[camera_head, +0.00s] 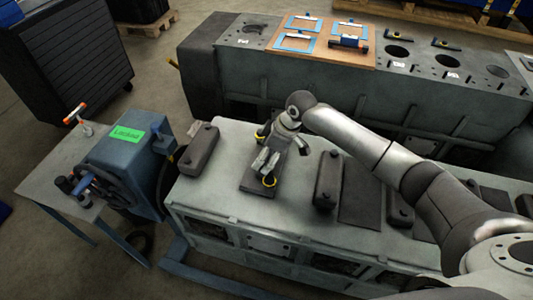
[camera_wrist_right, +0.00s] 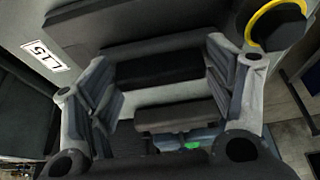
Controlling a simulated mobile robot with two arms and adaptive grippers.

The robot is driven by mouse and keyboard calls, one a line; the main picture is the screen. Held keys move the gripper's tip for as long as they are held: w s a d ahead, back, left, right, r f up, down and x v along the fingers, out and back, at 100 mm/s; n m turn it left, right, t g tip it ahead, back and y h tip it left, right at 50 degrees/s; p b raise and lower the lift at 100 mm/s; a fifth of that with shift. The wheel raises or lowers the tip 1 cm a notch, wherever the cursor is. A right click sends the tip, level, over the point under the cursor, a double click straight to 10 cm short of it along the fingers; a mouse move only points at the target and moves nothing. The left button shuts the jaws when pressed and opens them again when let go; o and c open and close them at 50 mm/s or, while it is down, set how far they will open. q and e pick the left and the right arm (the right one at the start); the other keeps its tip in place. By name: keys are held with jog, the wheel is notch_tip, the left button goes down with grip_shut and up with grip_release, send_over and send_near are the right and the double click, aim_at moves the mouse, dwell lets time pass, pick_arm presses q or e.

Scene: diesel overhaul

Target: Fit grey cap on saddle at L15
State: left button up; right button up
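My right gripper (camera_head: 283,155) is over a dark flat plate (camera_head: 257,182) on the near engine block. Its fingers stand apart in the right wrist view (camera_wrist_right: 162,85), with no held part clearly visible between them. The L15 label (camera_wrist_right: 47,55) lies left of a dark grey block (camera_wrist_right: 130,22). I cannot tell whether this block is cap or saddle. My left gripper is not in view.
Raised dark caps (camera_head: 199,150) (camera_head: 327,180) stand on both sides of the plate. A bare dark pad (camera_head: 362,195) lies farther right. A blue machine with a green "Locked" sign (camera_head: 127,133) is at the left. Another block (camera_head: 300,85) with a wooden board stands behind.

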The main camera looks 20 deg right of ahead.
jog(key=o, duration=0.3)
jog(key=shift+s+f, duration=0.1)
jog(key=shift+f, duration=0.1)
jog(key=shift+d+r, duration=0.15)
jog(key=shift+r, duration=0.3)
jog(key=v, duration=1.1)
jog(key=shift+r, duration=0.2)
